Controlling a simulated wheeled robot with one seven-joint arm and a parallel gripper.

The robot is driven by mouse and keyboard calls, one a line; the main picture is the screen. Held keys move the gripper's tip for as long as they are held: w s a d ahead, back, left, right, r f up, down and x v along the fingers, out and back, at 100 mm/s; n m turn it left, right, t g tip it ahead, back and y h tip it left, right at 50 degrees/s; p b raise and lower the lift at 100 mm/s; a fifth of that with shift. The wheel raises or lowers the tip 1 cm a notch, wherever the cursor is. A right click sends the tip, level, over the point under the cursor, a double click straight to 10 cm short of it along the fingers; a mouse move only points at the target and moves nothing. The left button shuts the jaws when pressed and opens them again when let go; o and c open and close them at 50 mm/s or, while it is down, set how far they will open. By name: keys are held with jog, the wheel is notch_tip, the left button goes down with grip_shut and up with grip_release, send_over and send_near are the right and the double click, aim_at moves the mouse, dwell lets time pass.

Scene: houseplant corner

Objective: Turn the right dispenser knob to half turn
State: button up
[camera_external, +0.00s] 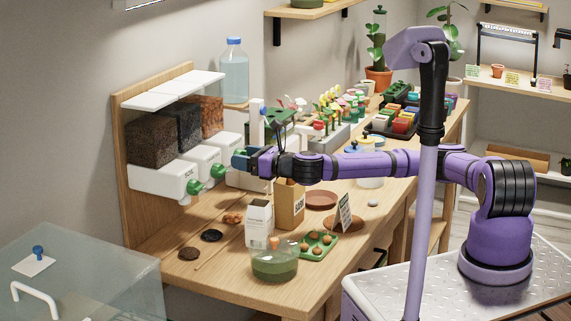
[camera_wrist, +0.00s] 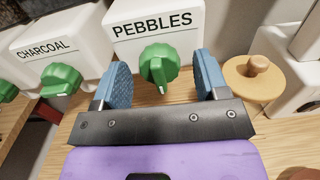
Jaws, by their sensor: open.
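The right dispenser (camera_wrist: 187,42) is white and labelled PEBBLES; its front also shows in the external view (camera_external: 228,143). Its green ribbed knob (camera_wrist: 159,66) has a pointer directed down, toward the bottom of the wrist view. My gripper (camera_wrist: 162,76) is open, with one blue finger on each side of the knob. Gaps show between both fingers and the knob, and nothing is held. In the external view my gripper (camera_external: 243,158) is at the front of the right dispenser and covers its knob.
The CHARCOAL dispenser (camera_wrist: 50,42) with its green knob (camera_wrist: 61,80) stands close on the left. A round tan lid with a knob (camera_wrist: 253,78) lies close on the right. A carton (camera_external: 258,225), a brown bag (camera_external: 289,203) and a glass bowl (camera_external: 274,262) stand on the bench below my arm.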

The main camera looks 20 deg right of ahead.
jog(key=shift+d, duration=0.1)
jog(key=v, duration=1)
jog(key=shift+s+d, duration=0.2)
jog(key=shift+s, duration=0.05)
